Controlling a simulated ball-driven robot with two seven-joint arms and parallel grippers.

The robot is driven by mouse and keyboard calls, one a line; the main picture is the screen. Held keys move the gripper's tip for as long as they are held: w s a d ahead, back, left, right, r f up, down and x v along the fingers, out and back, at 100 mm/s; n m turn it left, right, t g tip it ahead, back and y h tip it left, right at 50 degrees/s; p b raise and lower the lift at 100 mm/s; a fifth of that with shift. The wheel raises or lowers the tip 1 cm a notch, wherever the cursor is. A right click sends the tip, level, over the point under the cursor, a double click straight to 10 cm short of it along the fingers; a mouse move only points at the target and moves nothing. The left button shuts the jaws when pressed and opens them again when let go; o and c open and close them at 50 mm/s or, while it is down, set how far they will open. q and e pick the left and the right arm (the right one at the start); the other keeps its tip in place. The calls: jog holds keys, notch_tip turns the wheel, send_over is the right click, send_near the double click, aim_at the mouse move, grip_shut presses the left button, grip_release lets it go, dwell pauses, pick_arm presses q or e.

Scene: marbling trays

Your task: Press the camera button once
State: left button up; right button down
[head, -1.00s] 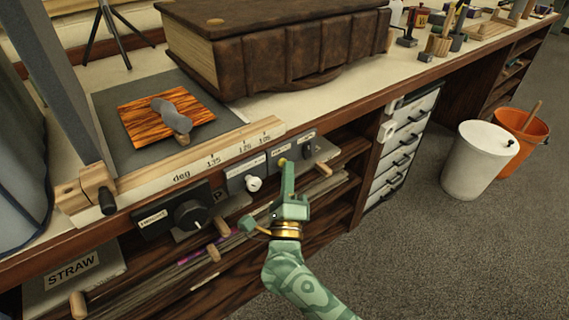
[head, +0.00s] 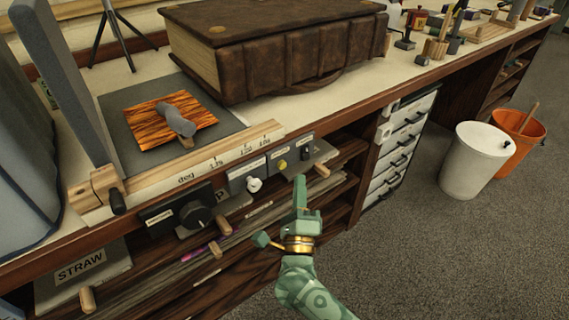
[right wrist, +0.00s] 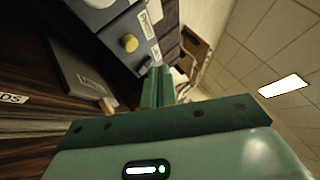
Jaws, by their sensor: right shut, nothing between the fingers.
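A yellow round button (head: 283,164) sits on a small grey panel on the bench's front edge. A label is beside it, too small to read with certainty, so I cannot tell whether it says camera. In the right wrist view the yellow button (right wrist: 129,43) stands out from its panel, above and left of the fingertips. My right gripper (head: 300,180) is shut and empty, its fingers pointing at the panel row. Its tips are just below and right of the button in the head view, apart from it. The fingers also show in the right wrist view (right wrist: 158,75). My left gripper is not in view.
A white knob (head: 254,185) and a black dial box (head: 178,211) sit left of the button. A black switch (head: 305,153) is to its right. Wooden-handled trays and shelves lie below. A large brown book (head: 290,55) rests on the bench. Open floor is at the right.

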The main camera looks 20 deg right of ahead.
jog(key=shift+s+d+p, duration=0.2)
jog(key=shift+s, duration=0.35)
jog(key=shift+s+d+p, duration=0.15)
jog(key=shift+s+d, duration=0.05)
jog(key=shift+s, duration=0.3)
jog(key=shift+f, duration=0.1)
